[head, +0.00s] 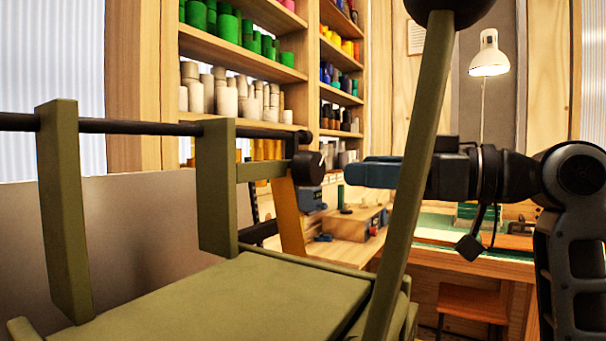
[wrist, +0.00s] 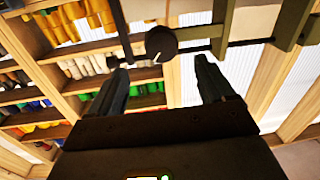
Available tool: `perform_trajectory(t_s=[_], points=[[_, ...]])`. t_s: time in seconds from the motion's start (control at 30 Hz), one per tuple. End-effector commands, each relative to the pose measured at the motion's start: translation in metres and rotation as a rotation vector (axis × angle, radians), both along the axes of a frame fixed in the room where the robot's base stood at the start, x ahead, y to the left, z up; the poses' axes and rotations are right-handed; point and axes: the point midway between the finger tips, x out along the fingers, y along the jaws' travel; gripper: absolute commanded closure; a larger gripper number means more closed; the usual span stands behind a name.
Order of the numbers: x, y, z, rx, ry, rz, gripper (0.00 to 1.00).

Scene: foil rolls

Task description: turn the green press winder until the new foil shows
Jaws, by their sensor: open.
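The green press (head: 270,285) is olive green and fills the left and lower part of the head view. A black rod (head: 130,127) runs through its uprights. At the press's right side is a round black winder knob (head: 308,166) with a white mark; the knob also shows in the wrist view (wrist: 161,43). An orange strip (head: 287,215) slants down below the knob. My gripper (head: 352,172) is right of the knob, pointing at it and apart from it. In the wrist view its two fingers (wrist: 160,75) are spread wide, with nothing between them.
A long olive lever (head: 412,180) with a black ball end crosses in front of my gripper in the head view. Shelves (head: 245,60) of coloured rolls stand behind. A workbench (head: 460,255) with a lit lamp (head: 488,55) is at the back right.

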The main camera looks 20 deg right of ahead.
Motion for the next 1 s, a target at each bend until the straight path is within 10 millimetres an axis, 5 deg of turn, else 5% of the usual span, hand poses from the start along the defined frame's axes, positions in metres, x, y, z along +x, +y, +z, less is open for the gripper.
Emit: perform_trajectory(t_s=[0.17,0.6,1.0], points=[[0.002,0.008,-0.001,-0.025,-0.009,0.005,0.18],[0.050,0.045,0.000,-0.022,-0.008,0.003,0.18],[0.057,0.050,-0.001,-0.021,-0.009,0.002,0.18]])
